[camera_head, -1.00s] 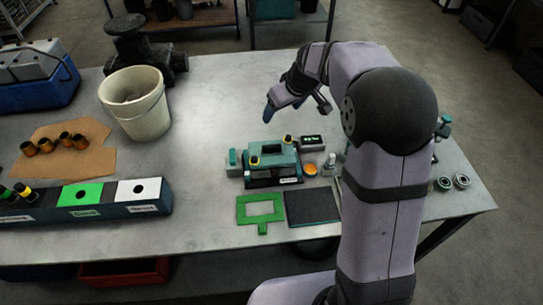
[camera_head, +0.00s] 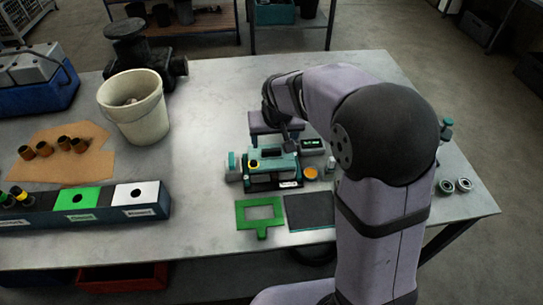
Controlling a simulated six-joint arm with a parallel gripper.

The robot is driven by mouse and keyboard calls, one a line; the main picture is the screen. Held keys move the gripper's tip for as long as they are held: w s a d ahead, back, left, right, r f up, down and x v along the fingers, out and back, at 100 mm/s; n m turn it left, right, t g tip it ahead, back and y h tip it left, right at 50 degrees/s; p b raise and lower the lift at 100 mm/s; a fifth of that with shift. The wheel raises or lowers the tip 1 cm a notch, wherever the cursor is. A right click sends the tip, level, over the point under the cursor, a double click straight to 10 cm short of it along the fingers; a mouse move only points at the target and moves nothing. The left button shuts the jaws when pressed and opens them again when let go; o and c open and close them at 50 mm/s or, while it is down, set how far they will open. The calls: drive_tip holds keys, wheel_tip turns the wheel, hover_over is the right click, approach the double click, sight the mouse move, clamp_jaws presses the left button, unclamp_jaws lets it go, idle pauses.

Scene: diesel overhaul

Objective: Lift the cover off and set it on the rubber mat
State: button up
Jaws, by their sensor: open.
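A teal housing unit (camera_head: 262,180) stands near the middle of the table. Its teal cover (camera_head: 268,164) looks seated on top, with a dark rectangular area in its upper face. A yellow-banded knob (camera_head: 253,165) shows at its left end. My gripper (camera_head: 272,143) is open, pointing down right over the back of the cover. I cannot tell whether its fingers touch the cover. The gripper hides the cover's back right part, including any second knob. The black rubber mat (camera_head: 308,208) lies flat and bare in front of the unit, partly behind my arm.
A green gasket-like frame (camera_head: 240,217) lies left of the mat. An orange round part (camera_head: 311,173) and a small display box (camera_head: 313,145) sit right of the unit. A white bucket (camera_head: 135,105) and a parts rack (camera_head: 100,210) stand left.

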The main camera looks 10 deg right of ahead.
sight(271, 149)
drive_tip(key=shift+p+x, duration=1.8)
drive_tip(key=shift+x, duration=1.9)
drive_tip(key=shift+a, duration=0.15)
drive_tip(key=shift+c, duration=0.3)
drive_tip(key=shift+r, duration=0.1)
drive_tip(key=c, duration=1.3)
wheel_tip(271, 149, up, 10)
drive_tip(key=b, duration=0.3)
